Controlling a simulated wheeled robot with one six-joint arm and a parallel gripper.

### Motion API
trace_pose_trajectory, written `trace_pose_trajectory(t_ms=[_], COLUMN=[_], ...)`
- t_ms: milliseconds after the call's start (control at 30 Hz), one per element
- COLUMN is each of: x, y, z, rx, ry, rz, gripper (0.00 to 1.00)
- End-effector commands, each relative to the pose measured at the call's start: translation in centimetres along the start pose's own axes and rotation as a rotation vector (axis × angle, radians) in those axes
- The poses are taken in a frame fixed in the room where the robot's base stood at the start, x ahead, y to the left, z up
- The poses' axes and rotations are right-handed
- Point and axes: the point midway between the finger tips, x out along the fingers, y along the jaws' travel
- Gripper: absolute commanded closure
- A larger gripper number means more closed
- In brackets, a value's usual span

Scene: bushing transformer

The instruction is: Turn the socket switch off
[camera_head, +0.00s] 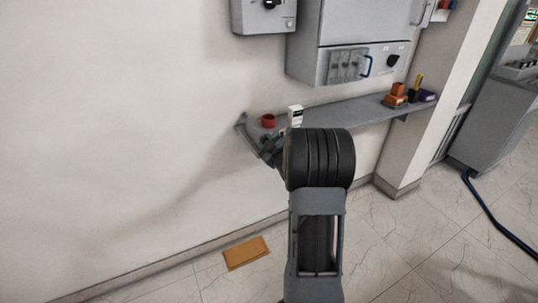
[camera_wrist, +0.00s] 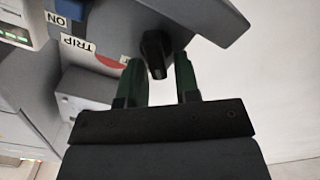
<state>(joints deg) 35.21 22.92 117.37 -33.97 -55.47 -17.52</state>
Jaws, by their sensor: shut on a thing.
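In the wrist view, a black knob (camera_wrist: 154,50) sticks out of a grey housing (camera_wrist: 205,14). My gripper (camera_wrist: 159,66) has its two green fingers on either side of this knob, shut on it. In the head view my arm hides most of the gripper, and I cannot tell which knob there is the held one.
In the head view, a grey wall cabinet (camera_head: 348,22) hangs above a narrow shelf (camera_head: 345,116). A smaller grey box (camera_head: 262,20) is at its left. A brown board (camera_head: 246,253) lies on the floor.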

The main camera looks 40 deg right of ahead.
Motion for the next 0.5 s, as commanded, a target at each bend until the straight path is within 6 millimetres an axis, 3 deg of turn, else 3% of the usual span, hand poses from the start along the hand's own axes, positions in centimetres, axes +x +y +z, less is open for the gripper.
trace_pose_trajectory(t_ms=[33,500], x=[0.00,0.00], y=[-0.64,-1.36], z=[0.68,0.85], rx=[-0.046,-0.487], ry=[0.004,0.002], rz=[0.003,0.003], gripper=[0.94,0.94])
